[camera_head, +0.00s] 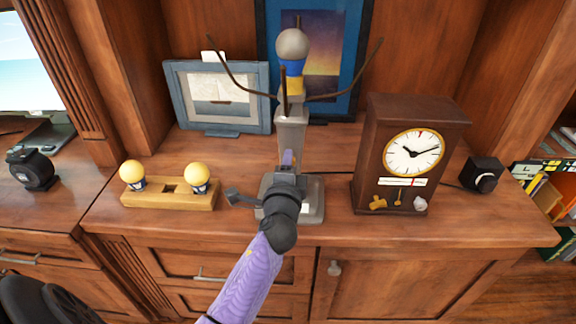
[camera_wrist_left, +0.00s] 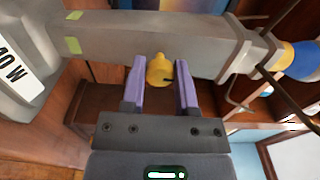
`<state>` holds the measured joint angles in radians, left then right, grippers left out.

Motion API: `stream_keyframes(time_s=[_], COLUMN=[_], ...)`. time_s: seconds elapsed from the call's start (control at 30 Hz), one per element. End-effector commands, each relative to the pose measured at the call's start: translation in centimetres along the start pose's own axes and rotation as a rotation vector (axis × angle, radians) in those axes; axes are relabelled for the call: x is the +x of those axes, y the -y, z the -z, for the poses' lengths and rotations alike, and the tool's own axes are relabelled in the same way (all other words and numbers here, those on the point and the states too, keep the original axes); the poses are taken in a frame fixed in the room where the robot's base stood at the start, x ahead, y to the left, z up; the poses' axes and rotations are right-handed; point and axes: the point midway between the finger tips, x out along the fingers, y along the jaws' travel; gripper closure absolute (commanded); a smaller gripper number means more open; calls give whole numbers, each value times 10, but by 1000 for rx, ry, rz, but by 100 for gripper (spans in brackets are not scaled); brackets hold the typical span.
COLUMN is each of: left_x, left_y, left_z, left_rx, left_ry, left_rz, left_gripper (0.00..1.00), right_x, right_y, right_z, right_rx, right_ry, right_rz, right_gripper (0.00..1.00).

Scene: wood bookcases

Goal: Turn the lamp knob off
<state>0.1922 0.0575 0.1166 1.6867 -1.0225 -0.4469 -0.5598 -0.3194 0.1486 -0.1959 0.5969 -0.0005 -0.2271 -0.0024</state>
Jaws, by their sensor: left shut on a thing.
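The lamp (camera_head: 291,138) is a grey upright stand with wire arms, on a square base (camera_head: 314,212) at the middle of the wooden top. A grey bulb (camera_head: 292,46) with a blue and yellow socket is at its top, and it does not glow. In the left wrist view the lamp post (camera_wrist_left: 190,42) lies sideways with a yellow knob (camera_wrist_left: 160,71) on it. My left gripper (camera_head: 288,159) is in front of the post, its two purple fingers (camera_wrist_left: 160,88) shut on the knob. The gripper hides the knob in the head view. My right gripper is not in view.
A wooden holder (camera_head: 150,198) with two yellow bulbs stands left of the lamp. A dark wooden clock (camera_head: 379,110) stands close on the right, with a small black box (camera_head: 482,174) beyond. Picture frames (camera_head: 175,93) stand behind.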

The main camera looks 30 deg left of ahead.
Motion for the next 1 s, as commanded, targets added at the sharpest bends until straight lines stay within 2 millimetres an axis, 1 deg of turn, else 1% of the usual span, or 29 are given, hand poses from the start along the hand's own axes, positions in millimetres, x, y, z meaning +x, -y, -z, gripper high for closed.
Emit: stream_keyframes(time_s=[0.57,0.6,0.67,0.7,0.73,0.77,1.0], left_x=[0,0,0,0,0,0,0], left_y=[-1,-1,-1,-1,-1,-1,0], left_z=[0,0,0,0,0,0,0], left_rx=[-29,-29,-28,-28,-28,-28,-28], left_ry=[1,1,1,1,1,1,0], left_rz=[-2,-2,-2,-2,-2,-2,-1], left_gripper=[100,58,46,37,31,29,29], right_x=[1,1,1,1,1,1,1], right_y=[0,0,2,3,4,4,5], right_z=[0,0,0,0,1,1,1], right_rx=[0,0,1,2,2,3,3], right_ry=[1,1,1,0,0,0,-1], right_rz=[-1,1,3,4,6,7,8], right_gripper=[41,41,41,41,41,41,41])
